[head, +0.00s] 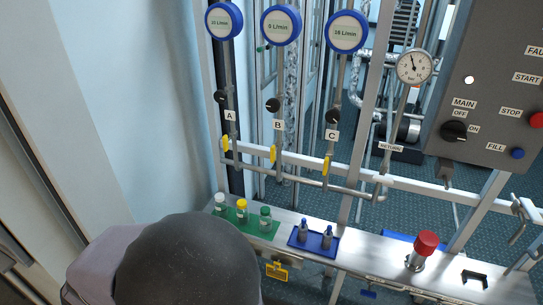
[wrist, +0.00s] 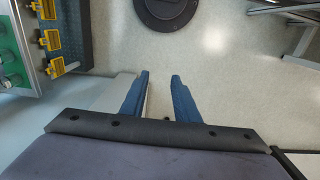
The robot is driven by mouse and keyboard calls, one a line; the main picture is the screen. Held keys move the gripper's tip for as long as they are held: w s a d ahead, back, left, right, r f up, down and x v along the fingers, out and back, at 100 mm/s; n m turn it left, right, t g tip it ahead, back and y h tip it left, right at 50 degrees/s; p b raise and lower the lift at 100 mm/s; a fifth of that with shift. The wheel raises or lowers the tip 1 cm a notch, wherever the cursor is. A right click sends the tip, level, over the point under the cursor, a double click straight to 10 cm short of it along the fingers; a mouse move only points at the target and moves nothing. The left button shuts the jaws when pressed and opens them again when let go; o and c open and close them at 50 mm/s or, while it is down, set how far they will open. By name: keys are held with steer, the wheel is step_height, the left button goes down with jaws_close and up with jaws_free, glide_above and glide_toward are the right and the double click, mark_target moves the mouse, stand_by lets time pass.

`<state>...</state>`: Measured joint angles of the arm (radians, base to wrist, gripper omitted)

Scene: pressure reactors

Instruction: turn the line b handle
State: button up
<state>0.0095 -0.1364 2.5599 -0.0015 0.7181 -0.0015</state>
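Line B is the middle of three vertical lines, marked by a label B (head: 278,125). Its yellow handle (head: 273,154) stands roughly upright on the pipe below the label. A black knob (head: 272,105) sits above the label, and a round blue-rimmed gauge reading 0 L/min (head: 281,26) tops the line. My gripper (wrist: 159,84) shows in the wrist view with its two blue fingers apart and nothing between them, pointing over the pale floor. The line B handle is not in the wrist view. In the head view my dark arm covers the bottom left and the fingers are hidden.
Yellow handles of line A (head: 225,143) and line C (head: 326,165) flank line B. Below runs a metal shelf (head: 380,250) with a green tray (head: 238,226) of vials, a blue tray (head: 300,243) and a red button (head: 427,243). A grey control panel (head: 490,80) stands right.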

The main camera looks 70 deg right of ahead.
steer(key=s+d+f+m+g+y+b, duration=0.1)
steer(key=s+d+f+m+b, duration=0.1)
steer(key=s+d+f+m, duration=0.3)
steer(key=s+d+f+m+g+y+b, duration=0.1)
steer(key=s+d+f+m+b, duration=0.2)
steer(key=d+f, duration=0.4)
steer(key=m+t+h+b, duration=0.15)
steer(key=m+h, duration=0.85)
steer(key=h, duration=1)
glide_toward(271, 155)
steer(key=d, duration=0.4)
steer(key=shift+t, duration=0.25)
steer(key=shift+s+d+p, duration=0.2)
steer(key=shift+d+p, duration=1.05)
steer(key=shift+d, duration=2.4)
